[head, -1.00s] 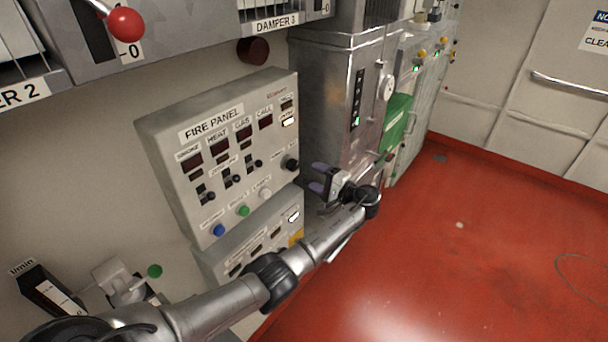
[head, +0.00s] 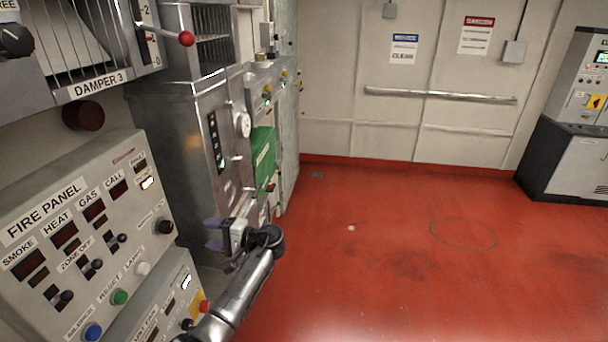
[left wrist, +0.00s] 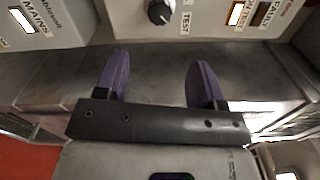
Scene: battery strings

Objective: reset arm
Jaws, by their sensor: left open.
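My left gripper (head: 214,234) is in front of the grey metal cabinet, just right of the fire panel, in the head view. Its two purple fingers are apart and nothing shows between them. In the left wrist view the open fingers (left wrist: 158,85) point toward the panel's lower edge, near a black TEST knob (left wrist: 160,12). The fingers look apart from the knob. The fire panel (head: 130,180) is at the left of the head view, with displays, switches and blue, green and white buttons. My right gripper is not in view.
The metal cabinet (head: 180,120) stands behind the gripper, with a gauge (head: 242,124) and a green box (head: 262,155). A damper lever with a red ball (head: 186,39) is above. The red floor (head: 390,260) to the right is open. A grey console (head: 575,130) stands far right.

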